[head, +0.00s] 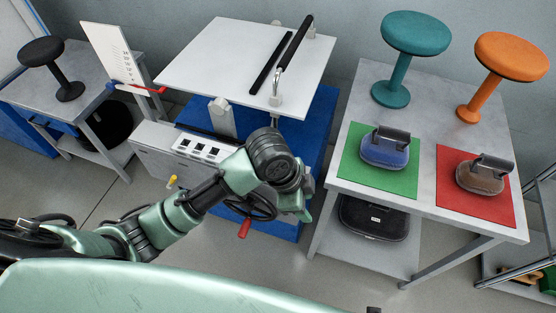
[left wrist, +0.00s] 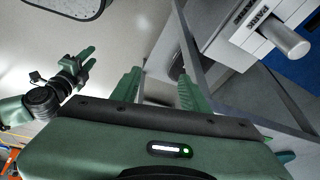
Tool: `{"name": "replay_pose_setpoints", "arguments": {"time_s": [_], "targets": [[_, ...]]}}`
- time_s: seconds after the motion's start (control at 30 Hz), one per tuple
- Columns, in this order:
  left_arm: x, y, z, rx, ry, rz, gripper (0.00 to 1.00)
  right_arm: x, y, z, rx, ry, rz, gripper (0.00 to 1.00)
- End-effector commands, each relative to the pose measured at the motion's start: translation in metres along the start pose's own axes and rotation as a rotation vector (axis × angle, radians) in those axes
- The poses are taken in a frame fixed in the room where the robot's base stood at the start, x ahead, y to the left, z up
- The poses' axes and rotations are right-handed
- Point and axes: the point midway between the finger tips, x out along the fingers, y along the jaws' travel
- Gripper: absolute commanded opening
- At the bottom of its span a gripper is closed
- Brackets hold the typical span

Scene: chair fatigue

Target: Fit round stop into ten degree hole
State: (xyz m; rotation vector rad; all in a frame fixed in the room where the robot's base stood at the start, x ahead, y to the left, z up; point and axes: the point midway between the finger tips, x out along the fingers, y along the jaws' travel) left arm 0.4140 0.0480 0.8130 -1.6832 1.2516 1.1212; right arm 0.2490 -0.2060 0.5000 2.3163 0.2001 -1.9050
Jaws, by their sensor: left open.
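My left gripper (head: 300,205) hangs at the front of the test machine in the head view, partly hidden behind its own wrist. In the left wrist view its two green fingers (left wrist: 160,92) stand apart with nothing between them. The machine has a tilted white plate (head: 205,62) and a light grey box with dark square windows (head: 198,149). A silver cylinder (left wrist: 288,40) sticks out from a pale labelled block in the left wrist view. I cannot identify the round stop or the ten degree hole. Another gripper (left wrist: 82,64), apparently my right, shows small in that view.
A black handwheel with red handle (head: 244,228) is near my left wrist. A right-hand table (head: 345,165) bears teal (head: 416,35) and orange (head: 511,56) stools, plus weights on green and red mats. A left table holds a black stool (head: 41,52). Floor shows between them.

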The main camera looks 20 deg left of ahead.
Motion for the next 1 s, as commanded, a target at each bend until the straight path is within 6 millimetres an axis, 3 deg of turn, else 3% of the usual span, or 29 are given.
{"name": "replay_pose_setpoints", "arguments": {"time_s": [0.03,0.2,0.4,0.5,0.67,1.0], "targets": [[-0.005,-0.017,-0.001,0.079,-0.035,0.003,0.45,0.021,-0.001,0.020,-0.002,-0.021,-0.002,0.36],[-0.025,-0.060,0.008,0.300,-0.159,0.061,0.45,0.073,-0.004,0.084,-0.012,-0.057,-0.005,0.36],[-0.063,-0.110,0.029,0.428,-0.280,0.116,0.45,0.102,-0.005,0.154,-0.020,-0.090,-0.008,0.36],[-0.079,-0.125,0.036,0.451,-0.311,0.133,0.45,0.107,-0.005,0.174,-0.023,-0.096,-0.008,0.36],[-0.085,-0.133,0.042,0.464,-0.329,0.147,0.45,0.109,-0.005,0.188,-0.025,-0.101,-0.009,0.36],[-0.050,-0.129,0.057,0.462,-0.328,0.148,0.45,0.104,-0.005,0.187,-0.025,-0.102,-0.009,0.36]]}}
